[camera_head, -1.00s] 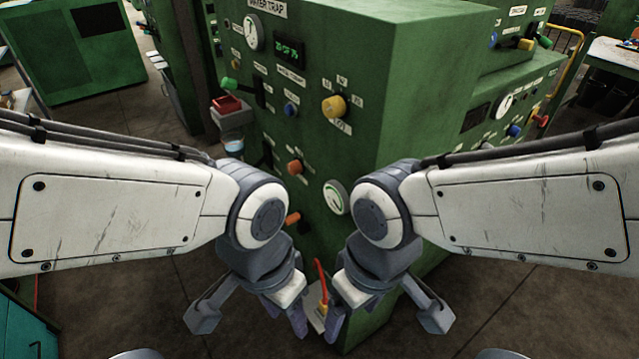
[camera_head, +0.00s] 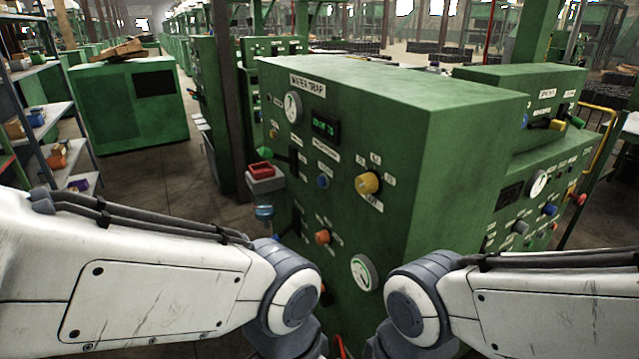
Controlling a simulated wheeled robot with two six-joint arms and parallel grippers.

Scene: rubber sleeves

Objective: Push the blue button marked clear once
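A small round blue button (camera_head: 323,181) is on the front panel of the green machine labelled WATER TRAP (camera_head: 470,130). It sits below the dark display (camera_head: 326,127) and left of the yellow knob (camera_head: 368,183). A small white label is just above it, too small to read for sure. A second blue control (camera_head: 549,208) is on the green machine at the right. My two arms come in from the left and right and end low in front of the panel. Both grippers are below the picture edge, so their fingers are hidden.
The panel also has a white gauge (camera_head: 293,107), an orange knob (camera_head: 322,237) and a lower green-rimmed gauge (camera_head: 363,273). A red tray (camera_head: 261,169) is at its left side. A shelf (camera_head: 40,130) stands far left. Floor between shelf and machine is open.

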